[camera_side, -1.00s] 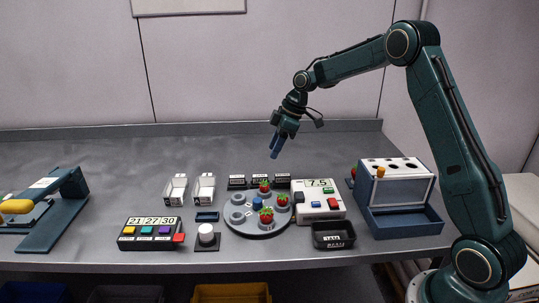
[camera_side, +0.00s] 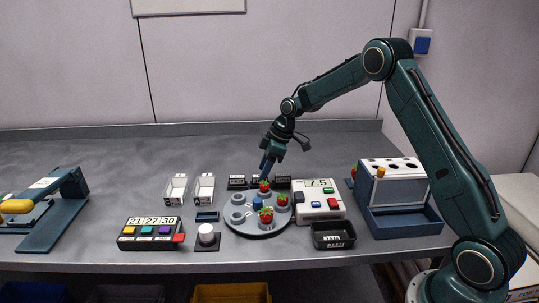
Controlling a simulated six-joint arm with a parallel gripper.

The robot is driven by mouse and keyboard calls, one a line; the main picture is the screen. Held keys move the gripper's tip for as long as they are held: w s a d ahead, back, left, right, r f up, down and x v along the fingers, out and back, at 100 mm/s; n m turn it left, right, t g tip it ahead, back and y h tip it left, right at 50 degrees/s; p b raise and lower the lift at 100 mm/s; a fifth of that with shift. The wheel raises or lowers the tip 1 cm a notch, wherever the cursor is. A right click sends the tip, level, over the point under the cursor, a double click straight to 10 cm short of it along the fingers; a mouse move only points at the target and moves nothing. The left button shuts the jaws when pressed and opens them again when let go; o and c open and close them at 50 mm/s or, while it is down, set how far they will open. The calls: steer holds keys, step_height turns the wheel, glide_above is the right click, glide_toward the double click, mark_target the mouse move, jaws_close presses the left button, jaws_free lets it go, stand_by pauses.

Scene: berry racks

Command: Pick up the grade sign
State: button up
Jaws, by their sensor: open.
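A row of small black blocks with white labels stands behind the round turntable; the left one (camera_side: 237,182) shows clearly, and the right one (camera_side: 283,182) is partly visible. The middle one (camera_side: 256,180) is partly covered by my gripper. The labels are too small to read, so I cannot tell which is the grade sign. My gripper (camera_side: 265,174) points down with its blue fingertips at the middle block and just behind a strawberry. It is open and seems to hold nothing. Whether the fingers touch or surround the block cannot be told.
The grey turntable (camera_side: 240,225) carries strawberries and a blue piece close in front of my gripper. A white device reading 7.5 (camera_side: 318,200) stands to the right, with a black tray (camera_side: 333,235) before it. Two white cartons (camera_side: 204,189) stand left. The table behind is clear.

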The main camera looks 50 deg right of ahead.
steer(key=shift+x, duration=1.2)
jaws_close()
